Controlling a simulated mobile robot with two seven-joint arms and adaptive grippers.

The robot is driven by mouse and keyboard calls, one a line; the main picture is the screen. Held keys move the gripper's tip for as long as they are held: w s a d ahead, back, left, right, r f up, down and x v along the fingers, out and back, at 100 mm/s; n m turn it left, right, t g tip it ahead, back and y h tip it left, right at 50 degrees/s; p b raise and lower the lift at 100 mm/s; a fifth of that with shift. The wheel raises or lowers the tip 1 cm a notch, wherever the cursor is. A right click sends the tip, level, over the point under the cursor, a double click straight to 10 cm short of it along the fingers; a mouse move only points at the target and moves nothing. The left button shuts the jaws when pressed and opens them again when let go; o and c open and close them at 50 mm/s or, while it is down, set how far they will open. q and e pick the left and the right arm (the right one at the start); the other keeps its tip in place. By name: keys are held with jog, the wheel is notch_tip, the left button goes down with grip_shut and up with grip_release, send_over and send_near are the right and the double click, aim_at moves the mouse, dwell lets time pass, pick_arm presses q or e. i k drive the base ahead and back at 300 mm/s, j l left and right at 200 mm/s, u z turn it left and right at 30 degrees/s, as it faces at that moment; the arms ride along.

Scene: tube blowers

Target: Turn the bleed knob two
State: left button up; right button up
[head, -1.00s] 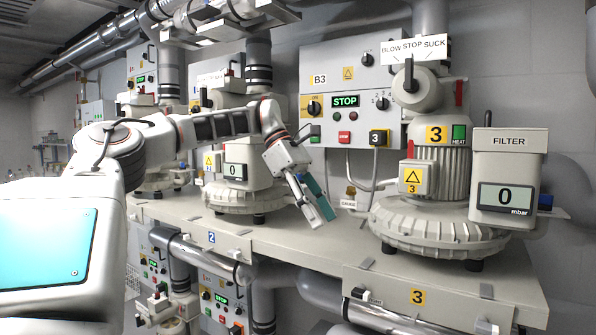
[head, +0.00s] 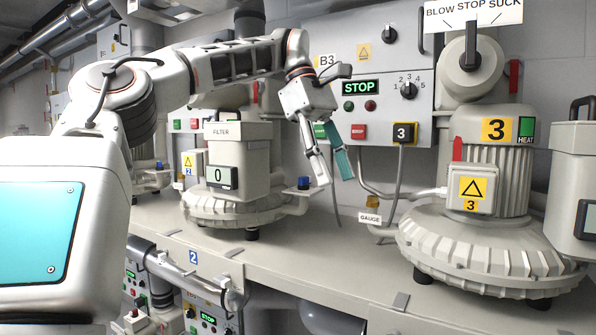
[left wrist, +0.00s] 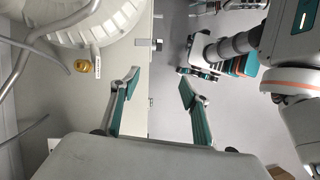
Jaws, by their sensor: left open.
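Blower two (head: 240,205) stands on the bench behind the label 2, with a grey filter box reading 0 on it. A small blue knob (head: 304,183) sits on a bracket at its right side; I take it for bleed knob two. My left gripper (head: 335,180) is open and empty, pointing down, just right of the blue knob in the picture. I cannot tell the depth gap between them. In the left wrist view the open fingers (left wrist: 159,82) have nothing between them, and the blue knob does not show.
Blower three (head: 490,240) stands at the right. A control panel (head: 380,85) hangs behind my gripper, with cables below. A gauge fitting (left wrist: 82,65) lies near blower three's base. The bench edge shows below my fingers in the wrist view, with open floor beyond.

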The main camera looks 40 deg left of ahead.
aim_at(304, 181)
jog(key=i+j, duration=0.15)
jog(key=j, duration=0.2)
jog(key=i+j, duration=0.15)
jog(key=j, duration=0.2)
jog(key=i+j, duration=0.15)
jog(key=j, duration=0.25)
jog(key=i+j, duration=0.1)
jog(key=j, duration=0.25)
